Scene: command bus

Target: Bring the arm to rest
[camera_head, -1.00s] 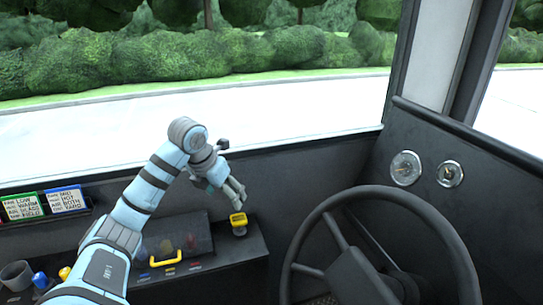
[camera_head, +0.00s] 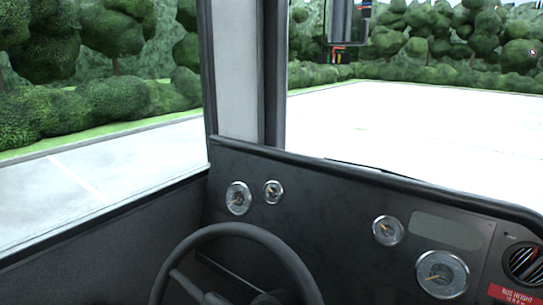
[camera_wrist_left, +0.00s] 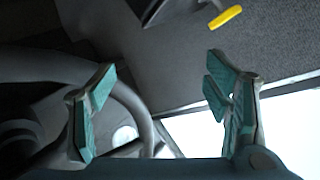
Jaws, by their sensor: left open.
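My left gripper (camera_wrist_left: 162,108) shows in the left wrist view. Its two teal fingers are wide apart and nothing is between them. It is out of the head view, as is the rest of my left arm. My right gripper is in neither view.
The dark steering wheel (camera_head: 235,235) stands low in the head view, and its rim (camera_wrist_left: 75,68) shows behind the left finger in the wrist view. A dashboard with several round gauges (camera_head: 442,274) is behind it. A yellow handle (camera_wrist_left: 225,17) is at the wrist view's top.

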